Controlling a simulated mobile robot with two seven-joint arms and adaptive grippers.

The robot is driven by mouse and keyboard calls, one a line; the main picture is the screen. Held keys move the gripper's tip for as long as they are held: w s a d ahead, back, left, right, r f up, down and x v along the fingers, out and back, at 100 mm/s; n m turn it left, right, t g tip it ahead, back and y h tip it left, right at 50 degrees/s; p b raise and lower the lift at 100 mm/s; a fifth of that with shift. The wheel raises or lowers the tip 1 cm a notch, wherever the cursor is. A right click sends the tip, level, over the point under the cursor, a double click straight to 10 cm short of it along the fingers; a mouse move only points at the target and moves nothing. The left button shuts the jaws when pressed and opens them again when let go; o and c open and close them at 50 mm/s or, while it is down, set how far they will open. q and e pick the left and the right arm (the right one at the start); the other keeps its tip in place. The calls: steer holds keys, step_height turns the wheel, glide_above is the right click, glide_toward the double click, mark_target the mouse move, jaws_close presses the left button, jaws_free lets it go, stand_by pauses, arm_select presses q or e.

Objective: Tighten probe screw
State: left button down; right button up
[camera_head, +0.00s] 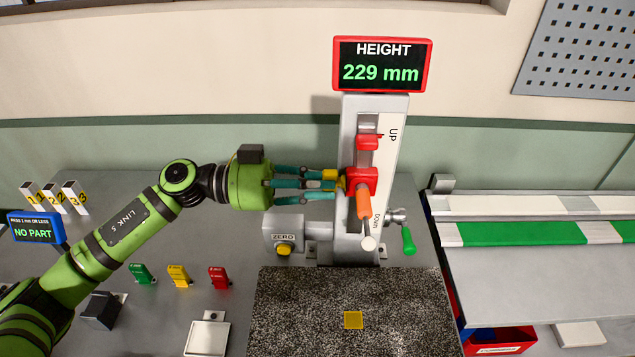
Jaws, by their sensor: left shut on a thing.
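The height gauge column (396,115) stands upright behind a speckled dark plate (290,300). A red carriage block (366,179) sits on the column, with an orange part (363,203) and a pale round tip (369,243) below it. My left gripper (338,182) comes in from the left at the block's left side. Its teal fingers are shut on a small yellow piece, apparently the probe screw (341,181), mostly hidden between the fingertips. The tip hangs above the plate's back edge in this view. My right gripper is not in view.
The red-framed display (382,65) reads HEIGHT 229 mm. A ZERO box with a yellow button (284,249) is left of the column, a green handle (408,241) right. Green, yellow and red tags (179,276) stand left. A blue-framed display (37,230) reads NO PART. A yellow square (353,320) lies on the plate.

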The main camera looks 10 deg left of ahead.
arm_select(q)
steer(key=shift+m, duration=0.3)
steer(key=shift+w+m+b, duration=0.2)
steer(key=shift+m+b, duration=2.6)
steer(key=shift+m, duration=1.2)
steer(key=shift+w+m+b, duration=0.15)
steer(key=shift+m+b, duration=2.6)
steer(key=shift+m, duration=1.25)
steer(key=c, duration=1.1)
jaws_free()
steer(key=shift+a, duration=0.1)
steer(key=v, duration=1.2)
